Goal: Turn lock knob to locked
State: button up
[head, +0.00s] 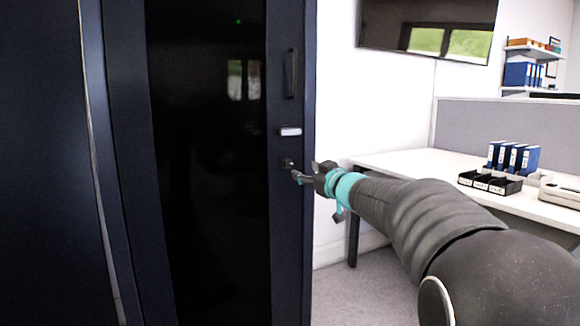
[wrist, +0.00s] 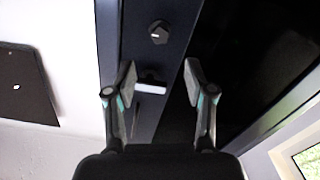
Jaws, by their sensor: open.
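The lock knob (head: 287,163) is a small dark round part on the dark cabinet door's frame, below a white label. In the wrist view the knob (wrist: 159,32) shows a lighter face and sits above the fingertips in the picture, not between them. My gripper (head: 299,177) is just to the right of and slightly below the knob in the head view. In the wrist view my gripper (wrist: 160,78) is open and empty, its fingers on either side of the white label. The knob's exact turn angle is too small to read.
The cabinet door (head: 205,220) has a dark glass panel and a vertical handle (head: 291,73) above the white label (head: 290,131). A white desk (head: 400,158) with blue binders (head: 513,158) and black trays stands right. A wall screen (head: 428,28) hangs above.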

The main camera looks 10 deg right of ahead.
aim_at(289, 163)
jog(key=x, duration=0.9)
jog(key=shift+w+a, duration=0.1)
jog(key=shift+w, duration=0.2)
grip_shut()
